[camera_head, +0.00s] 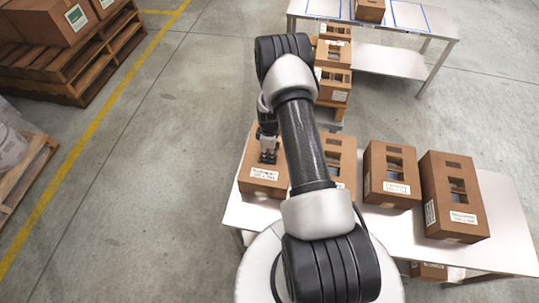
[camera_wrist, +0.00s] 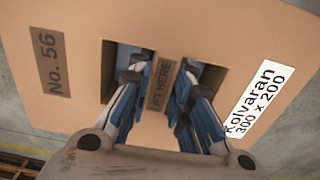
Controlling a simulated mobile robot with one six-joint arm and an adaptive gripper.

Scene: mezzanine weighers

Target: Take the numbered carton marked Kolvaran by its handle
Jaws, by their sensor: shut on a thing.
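The Kolvaran carton (camera_head: 262,188) is a brown box at the left end of the near table. In the wrist view the carton (camera_wrist: 75,95) fills most of the picture, with a white label (camera_wrist: 262,100) reading "Kolvaran 300 x 200" and a dark tag (camera_wrist: 50,63) reading "No. 56". Its handle (camera_wrist: 162,88) is a strip marked "LIFT HERE" between two cut-out openings. My gripper (camera_head: 268,156) is over the carton, with one finger in each opening, shut on the handle. Whether the carton touches the table is hard to tell.
Three similar labelled cartons stand to the right on the near table (camera_head: 500,205): one (camera_head: 345,150) partly behind my arm, one (camera_head: 390,160) and a taller one (camera_head: 453,180). More cartons (camera_head: 333,85) stand behind. A far table (camera_head: 395,60) and a loaded pallet (camera_head: 75,80) are beyond.

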